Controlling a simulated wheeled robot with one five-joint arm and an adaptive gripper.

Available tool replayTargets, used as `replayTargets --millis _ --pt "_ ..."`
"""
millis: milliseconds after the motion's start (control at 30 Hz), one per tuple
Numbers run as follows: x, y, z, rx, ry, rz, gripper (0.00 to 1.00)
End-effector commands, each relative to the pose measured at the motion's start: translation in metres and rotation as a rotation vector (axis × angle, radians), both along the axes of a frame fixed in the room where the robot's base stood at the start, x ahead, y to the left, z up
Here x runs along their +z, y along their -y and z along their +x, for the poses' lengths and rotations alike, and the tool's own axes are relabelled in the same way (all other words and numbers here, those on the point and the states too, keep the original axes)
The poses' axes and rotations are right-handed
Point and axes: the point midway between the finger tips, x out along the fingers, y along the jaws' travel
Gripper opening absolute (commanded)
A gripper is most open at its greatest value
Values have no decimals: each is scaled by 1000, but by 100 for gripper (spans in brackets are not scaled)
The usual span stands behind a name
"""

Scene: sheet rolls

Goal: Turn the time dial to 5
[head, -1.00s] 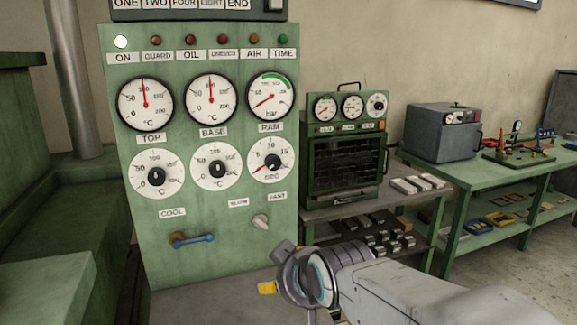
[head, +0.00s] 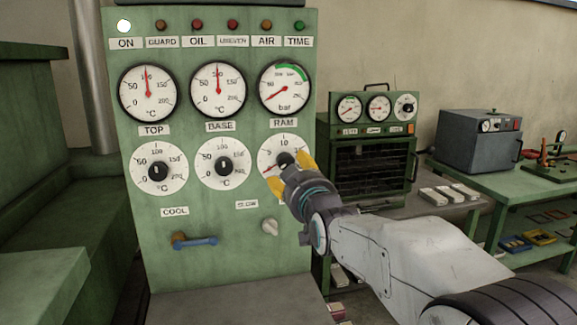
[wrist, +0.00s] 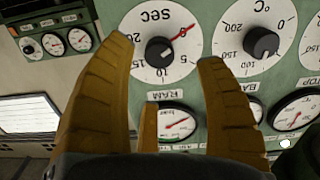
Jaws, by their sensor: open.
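The time dial (head: 277,145) is the white round SEC scale at the right of the lower dial row on the green panel. Its black knob (head: 284,159) is partly behind my fingers. In the wrist view the dial (wrist: 180,68) appears upside down; the red pointer on its black knob (wrist: 158,50) points at about 0, with the 5 a short way along the scale. My gripper (head: 291,174) is open in front of the dial, its yellow fingers spread to either side of the knob. In the wrist view the gripper (wrist: 162,55) holds nothing. I cannot tell whether any finger touches.
The RAM gauge (head: 285,86) is above the dial, and the base dial (head: 222,163) is beside it. A small grey knob (head: 270,226) and a blue-handled lever (head: 195,241) sit lower on the panel. A green oven (head: 368,155) stands at the right.

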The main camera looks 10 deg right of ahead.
Motion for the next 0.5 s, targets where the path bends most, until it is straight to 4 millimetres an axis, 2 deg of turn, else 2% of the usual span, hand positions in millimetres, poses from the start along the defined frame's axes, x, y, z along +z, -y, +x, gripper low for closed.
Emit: replayTargets --millis 267,500 --pt "6 0 23 1 35 -5 65" --pt "6 0 52 0 33 -5 65"
